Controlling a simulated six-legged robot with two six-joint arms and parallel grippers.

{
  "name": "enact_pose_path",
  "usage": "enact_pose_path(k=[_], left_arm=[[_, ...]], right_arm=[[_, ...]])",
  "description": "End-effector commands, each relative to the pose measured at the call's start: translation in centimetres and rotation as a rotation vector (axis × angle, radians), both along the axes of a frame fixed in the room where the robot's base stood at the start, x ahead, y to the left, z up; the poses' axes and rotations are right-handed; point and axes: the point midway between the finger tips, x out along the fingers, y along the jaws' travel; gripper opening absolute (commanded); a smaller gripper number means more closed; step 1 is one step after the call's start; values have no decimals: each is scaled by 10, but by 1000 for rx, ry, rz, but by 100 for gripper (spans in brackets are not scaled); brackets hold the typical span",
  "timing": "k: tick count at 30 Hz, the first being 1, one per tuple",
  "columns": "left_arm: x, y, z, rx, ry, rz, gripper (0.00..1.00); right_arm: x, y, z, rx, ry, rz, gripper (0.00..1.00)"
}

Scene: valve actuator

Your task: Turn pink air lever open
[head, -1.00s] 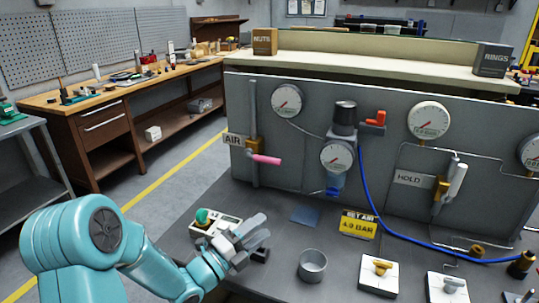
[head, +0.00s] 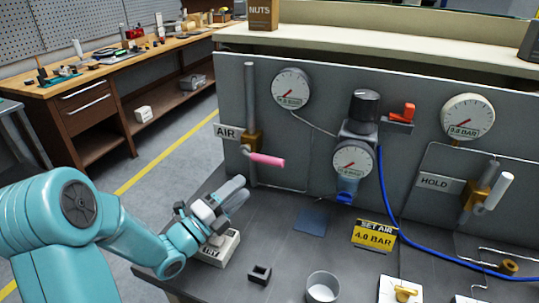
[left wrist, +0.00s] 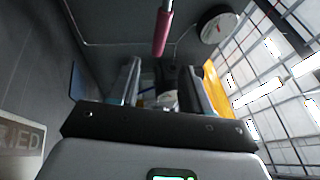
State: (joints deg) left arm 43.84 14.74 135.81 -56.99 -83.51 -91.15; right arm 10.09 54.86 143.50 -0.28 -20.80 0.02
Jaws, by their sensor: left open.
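The pink air lever (head: 267,160) sticks out to the right from a brass valve (head: 250,141) on a vertical pipe, beside the AIR label (head: 227,131). The lever lies nearly level, tilted slightly down at its tip. My left gripper (head: 238,192) is open and empty, below and a little left of the lever and apart from it. In the left wrist view the pink lever (left wrist: 162,32) shows ahead, beyond the two spread fingers (left wrist: 165,75). My right gripper is not in view.
The grey panel carries gauges (head: 291,88), a black-capped regulator (head: 363,112) and a HOLD valve (head: 479,192). On the bench stand a metal cup (head: 322,288), a small black block (head: 260,274), a yellow SET AIR sign (head: 374,236) and a white device (head: 220,248) under my left gripper.

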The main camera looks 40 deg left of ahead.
Motion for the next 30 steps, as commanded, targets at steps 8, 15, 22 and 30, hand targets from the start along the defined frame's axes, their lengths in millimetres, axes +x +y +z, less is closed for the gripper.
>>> enact_pose_path(k=[8,15,22,30], left_arm=[[9,-5,6,1,-2,-3,48],[56,-15,19,0,-1,-4,48],[95,-19,27,0,-1,-1,48],[111,-20,28,0,1,0,48]], right_arm=[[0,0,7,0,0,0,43],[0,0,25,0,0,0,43],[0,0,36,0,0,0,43],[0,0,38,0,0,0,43]])
